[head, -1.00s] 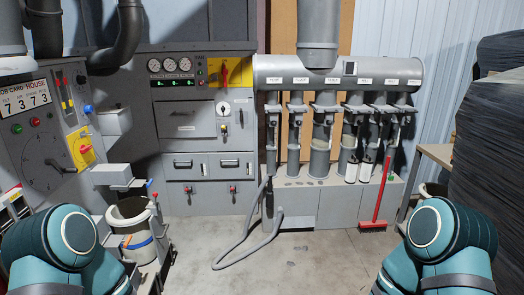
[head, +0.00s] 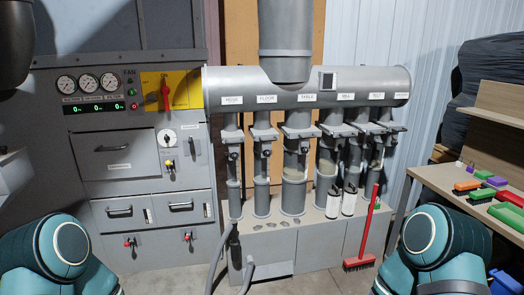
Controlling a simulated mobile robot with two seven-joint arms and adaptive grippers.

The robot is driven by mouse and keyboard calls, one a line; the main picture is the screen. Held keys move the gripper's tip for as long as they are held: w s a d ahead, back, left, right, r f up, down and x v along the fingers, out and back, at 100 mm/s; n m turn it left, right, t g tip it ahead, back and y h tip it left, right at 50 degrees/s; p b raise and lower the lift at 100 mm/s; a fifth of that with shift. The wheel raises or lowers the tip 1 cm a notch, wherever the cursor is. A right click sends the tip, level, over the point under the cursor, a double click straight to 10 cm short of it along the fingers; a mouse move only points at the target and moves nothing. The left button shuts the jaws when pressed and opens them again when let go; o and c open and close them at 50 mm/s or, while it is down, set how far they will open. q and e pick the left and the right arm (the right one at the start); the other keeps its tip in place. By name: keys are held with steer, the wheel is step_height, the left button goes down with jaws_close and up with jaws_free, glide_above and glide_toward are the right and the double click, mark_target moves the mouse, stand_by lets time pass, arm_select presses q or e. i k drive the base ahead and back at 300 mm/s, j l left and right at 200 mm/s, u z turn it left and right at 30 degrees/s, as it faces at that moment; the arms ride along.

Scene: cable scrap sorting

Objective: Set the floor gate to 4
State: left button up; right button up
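A horizontal grey duct (head: 340,84) carries a row of labelled drop pipes. The second label from the left appears to read FLOOR (head: 266,99). Under it is the floor gate (head: 264,135), a grey fitting with a small dark handle part (head: 266,152) on its front. Its scale and setting are too small to read. Similar gates stand on either side, the hose one (head: 232,135) to the left and the table one (head: 299,132) to the right. Both my grippers are out of view; only my teal arm links show at the lower left and lower right.
A panel with gauges (head: 88,83) and a red-handled switch (head: 165,95) stands left of the pipes. A red broom (head: 362,240) leans at the front right. A workbench (head: 450,185) with coloured brushes is at the right. A grey hose (head: 217,255) hangs low in front.

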mark_target(267, 136)
steer(key=i+z, duration=0.15)
steer(key=i, duration=1.35)
